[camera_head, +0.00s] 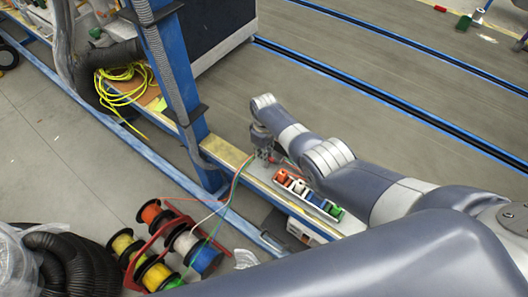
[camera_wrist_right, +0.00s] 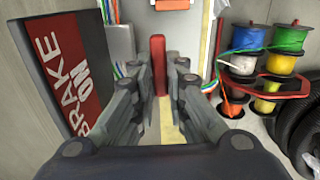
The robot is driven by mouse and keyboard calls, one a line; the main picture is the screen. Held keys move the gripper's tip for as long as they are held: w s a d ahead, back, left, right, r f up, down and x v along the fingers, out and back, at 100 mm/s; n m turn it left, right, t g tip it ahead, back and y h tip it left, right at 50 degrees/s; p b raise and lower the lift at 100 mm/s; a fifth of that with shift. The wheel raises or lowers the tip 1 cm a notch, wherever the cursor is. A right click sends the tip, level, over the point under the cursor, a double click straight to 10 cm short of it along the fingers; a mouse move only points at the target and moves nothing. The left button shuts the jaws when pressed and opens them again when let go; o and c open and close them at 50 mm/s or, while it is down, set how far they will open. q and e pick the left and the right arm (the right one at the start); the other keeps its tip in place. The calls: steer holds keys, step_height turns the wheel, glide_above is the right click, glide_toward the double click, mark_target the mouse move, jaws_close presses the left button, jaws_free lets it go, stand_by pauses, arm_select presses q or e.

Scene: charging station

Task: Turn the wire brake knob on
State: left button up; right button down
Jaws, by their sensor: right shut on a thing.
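In the wrist view, a red upright bar (camera_wrist_right: 158,62), which looks like the brake knob, stands between the two grey fingers of my right gripper (camera_wrist_right: 160,85). The fingers are closed around it, though the exact contact is hard to see. A sign reading "BRAKE ON" (camera_wrist_right: 72,68) in white on red and dark grey is at the left of the wrist view. In the head view my right gripper (camera_head: 266,154) points down at the bench beside the blue post; the knob is hidden there. My left gripper is not in view.
Wire spools on a red rack (camera_head: 165,235) stand on the floor, with wires running up to the bench (camera_head: 226,152). A blue post (camera_head: 176,85) rises close at left. Black hose (camera_head: 66,264) lies lower left.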

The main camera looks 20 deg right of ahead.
steer(key=shift+w+m, duration=0.1)
steer(key=shift+m, duration=0.2)
steer(key=c, duration=1.6)
jaws_free()
step_height(320, 180, up, 12)
steer(key=shift+d, duration=0.1)
